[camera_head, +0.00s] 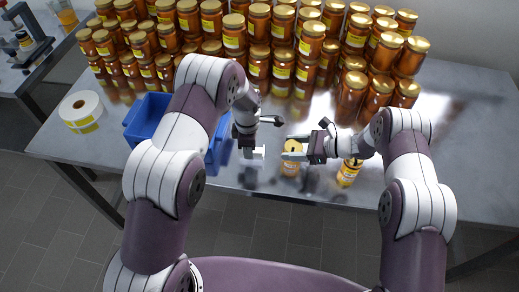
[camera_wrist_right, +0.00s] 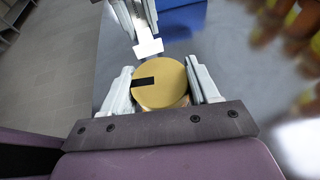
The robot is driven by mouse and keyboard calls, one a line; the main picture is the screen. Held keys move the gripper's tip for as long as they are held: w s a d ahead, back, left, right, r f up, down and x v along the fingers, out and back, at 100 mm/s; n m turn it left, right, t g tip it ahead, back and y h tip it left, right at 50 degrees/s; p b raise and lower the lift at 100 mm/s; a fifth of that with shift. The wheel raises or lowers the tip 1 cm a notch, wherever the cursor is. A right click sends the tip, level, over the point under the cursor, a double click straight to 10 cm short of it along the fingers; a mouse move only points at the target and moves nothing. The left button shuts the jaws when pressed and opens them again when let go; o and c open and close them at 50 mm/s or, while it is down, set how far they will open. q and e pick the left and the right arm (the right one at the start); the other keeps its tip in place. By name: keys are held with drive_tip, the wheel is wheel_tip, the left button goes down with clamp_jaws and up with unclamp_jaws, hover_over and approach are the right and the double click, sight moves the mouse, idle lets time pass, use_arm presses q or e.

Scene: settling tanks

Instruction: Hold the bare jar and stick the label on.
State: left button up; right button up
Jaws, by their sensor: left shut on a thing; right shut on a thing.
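My right gripper (camera_head: 293,150) is shut around a small honey jar (camera_head: 290,168). Its gold lid (camera_wrist_right: 172,72) shows between the two fingers (camera_wrist_right: 160,90) in the right wrist view, with a dark rectangular patch on it. Whether the jar rests on the table or is slightly raised, I cannot tell. My left gripper (camera_head: 250,146) is shut on a small white label (camera_head: 259,152), just left of the jar. In the wrist view the label (camera_wrist_right: 149,47) appears close to the lid's far edge, seemingly apart from the jar. The jar's side facing the label is hidden.
Another jar (camera_head: 348,174) with a yellow label stands under my right wrist. A blue crate (camera_head: 138,124) is left of my left gripper. A label roll (camera_head: 80,108) lies at the table's left. Many stacked jars (camera_head: 258,60) fill the back. The front edge is close.

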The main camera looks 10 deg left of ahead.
drive_tip(key=shift+s+f, duration=0.15)
drive_tip(key=shift+f, duration=0.15)
drive_tip(key=o, duration=1.2)
drive_tip(key=shift+c, duration=0.2)
drive_tip(key=shift+o, duration=1.1)
drive_tip(key=shift+r, duration=0.1)
drive_tip(key=shift+d+r, duration=0.1)
drive_tip(key=w+v, duration=0.1)
drive_tip(key=v, duration=1)
drive_tip(key=shift+s+d+r, duration=0.15)
drive_tip(key=shift+s+d, duration=0.2)
drive_tip(key=shift+s, duration=0.05)
